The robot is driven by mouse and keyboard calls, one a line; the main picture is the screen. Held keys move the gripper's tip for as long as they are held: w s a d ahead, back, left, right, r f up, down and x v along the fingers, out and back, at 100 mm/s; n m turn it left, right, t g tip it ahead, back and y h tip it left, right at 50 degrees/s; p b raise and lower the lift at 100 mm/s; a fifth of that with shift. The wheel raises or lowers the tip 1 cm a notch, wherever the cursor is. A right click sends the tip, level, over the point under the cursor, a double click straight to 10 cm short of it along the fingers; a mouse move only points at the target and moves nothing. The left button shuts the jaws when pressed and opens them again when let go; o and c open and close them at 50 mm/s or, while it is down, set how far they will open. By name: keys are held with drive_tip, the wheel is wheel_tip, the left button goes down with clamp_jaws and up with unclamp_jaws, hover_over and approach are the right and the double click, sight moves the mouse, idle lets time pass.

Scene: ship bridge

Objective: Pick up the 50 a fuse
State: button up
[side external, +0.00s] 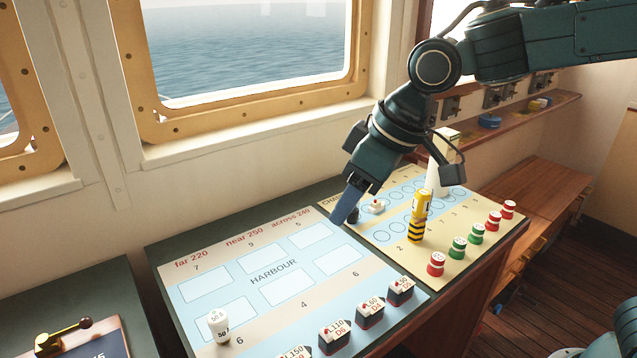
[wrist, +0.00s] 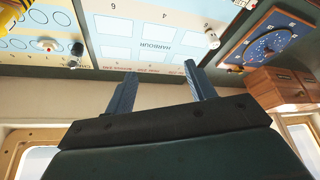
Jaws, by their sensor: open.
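The 50 A fuse (side external: 218,325), a white cylinder marked "50", stands upright at the near left part of the harbour board (side external: 250,244) in the side view. In the wrist view a white cylinder, which appears to be this fuse (wrist: 211,39), stands at the board's right edge. My gripper (side external: 345,210) is above the far right edge of the harbour board, well away from the fuse. Its two fingers are apart in the wrist view (wrist: 160,72), with nothing between them.
Several model ships (side external: 335,335) line the harbour board's near edge. The right-hand chart holds a yellow-black tower (side external: 418,215), red and green pegs (side external: 459,247) and a small white boat (side external: 376,207). A dark round piece (wrist: 76,50) is near the gripper. The board's middle is clear.

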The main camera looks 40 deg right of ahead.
drive_tip(key=w+a+f+n, duration=0.1)
drive_tip(key=w+a+f, duration=0.2)
drive_tip(key=a, duration=0.5)
drive_tip(key=n+g, duration=0.1)
drive_tip(key=n, duration=0.1)
approach(217, 316)
drive_tip(key=shift+y, duration=0.4)
drive_tip(key=shift+d+x, duration=0.15)
drive_tip(key=shift+x, duration=1.6)
drive_tip(key=shift+d+x, duration=0.2)
drive_tip(key=shift+x, duration=1.55)
drive_tip(key=shift+s+f, duration=0.1)
drive_tip(key=shift+f, duration=0.05)
drive_tip(key=shift+x, duration=2.6)
drive_tip(key=c, duration=1.1)
